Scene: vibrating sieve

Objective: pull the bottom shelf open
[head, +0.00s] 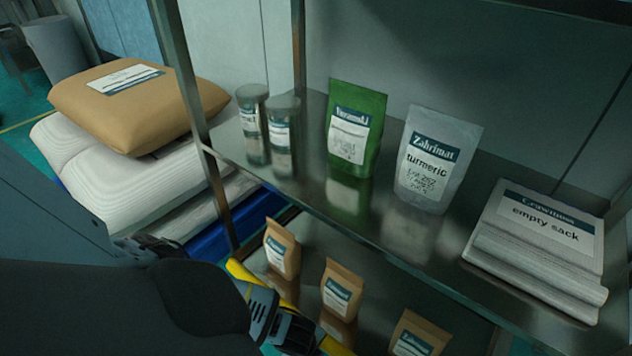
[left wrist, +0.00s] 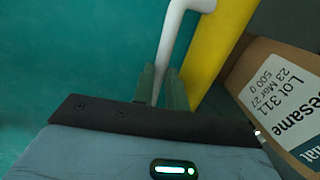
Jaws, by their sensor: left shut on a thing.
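The bottom shelf has a yellow front edge (head: 240,270), partly covered by my left arm in the head view. The yellow edge also shows in the left wrist view (left wrist: 216,50), with a white bar handle (left wrist: 171,40) beside it. My left gripper (left wrist: 165,85) is shut on this handle, one finger on each side of it. In the head view its fingertips and the handle are hidden behind my arm. Brown paper bags stand on the bottom shelf; one bag (head: 282,250) is near the left post, another (head: 340,290) farther right. My right gripper is not in view.
The upper shelf (head: 310,185) holds two jars (head: 281,135), a green pouch (head: 355,125), a turmeric pouch (head: 437,160) and a folded empty sack (head: 540,245). Stacked sacks (head: 130,105) stand left of the rack post (head: 190,100). A sesame bag (left wrist: 280,105) stands close to the yellow edge.

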